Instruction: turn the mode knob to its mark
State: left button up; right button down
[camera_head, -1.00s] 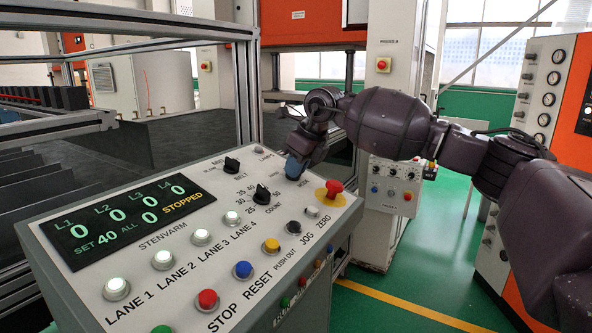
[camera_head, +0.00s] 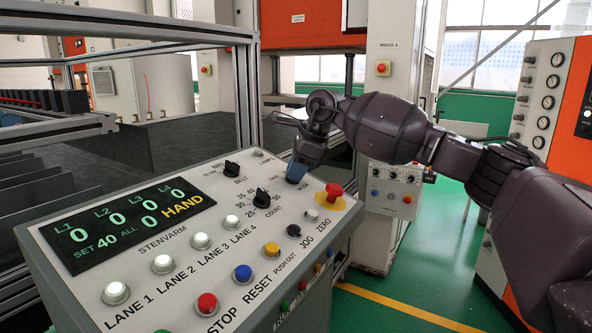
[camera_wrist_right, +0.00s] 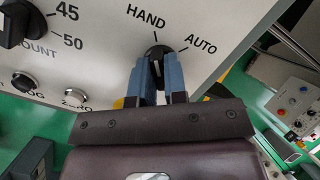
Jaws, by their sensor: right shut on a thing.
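The mode knob (camera_wrist_right: 157,52) is black and sits on the panel between the HAND and AUTO labels in the right wrist view. My right gripper (camera_wrist_right: 157,65) is shut on it, with one blue finger on each side. The knob's pointer appears to lie near the HAND label, though the fingers cover part of it. In the head view my right gripper (camera_head: 296,173) stands at the panel's far right corner and hides the knob. The panel display (camera_head: 130,222) reads HAND in yellow. My left gripper is not in view.
A red mushroom button (camera_head: 333,193) on a yellow plate stands close to the right gripper. The count knob (camera_head: 261,198) and belt knob (camera_head: 232,169) are to its left. Several push buttons fill the panel's front.

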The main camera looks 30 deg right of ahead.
jog(key=shift+r, duration=0.1)
dwell(0.3)
jog(key=c, duration=1.2)
grip_release()
jog(key=shift+o, duration=0.2)
jog(key=b+v, duration=0.1)
jog(key=v, duration=0.9)
jog(key=shift+r, duration=0.35)
jog(key=shift+s+d, duration=0.1)
jog(key=shift+d, duration=0.1)
